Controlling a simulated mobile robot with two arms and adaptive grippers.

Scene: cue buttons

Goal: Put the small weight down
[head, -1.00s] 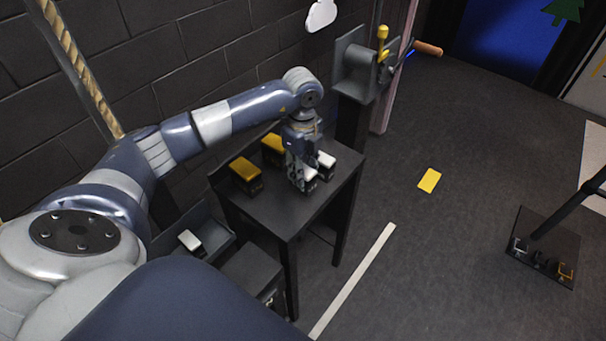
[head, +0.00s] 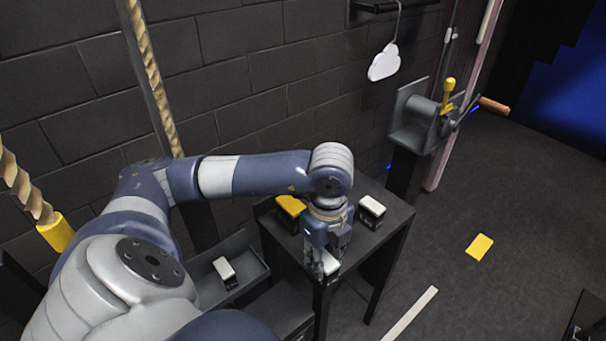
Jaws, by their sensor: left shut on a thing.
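My left gripper (head: 323,264) points down over the front part of the dark table (head: 388,232). It is shut on a small black weight with a white top (head: 331,263). The fingers hide part of this weight, and I cannot tell whether its underside touches the table. A second white-topped weight (head: 371,207) stands on the table, to the right of and behind the gripper. A yellow-topped weight (head: 291,206) stands at the back left of the table, partly hidden by my left arm. My right gripper is out of view.
Another white-topped block (head: 225,270) sits on a low dark shelf (head: 247,276) left of the table. A grey stand with a yellow lever (head: 448,95) is behind right. A white cloud shape (head: 384,63) hangs by the wall. Open floor with a yellow patch (head: 479,247) lies right.

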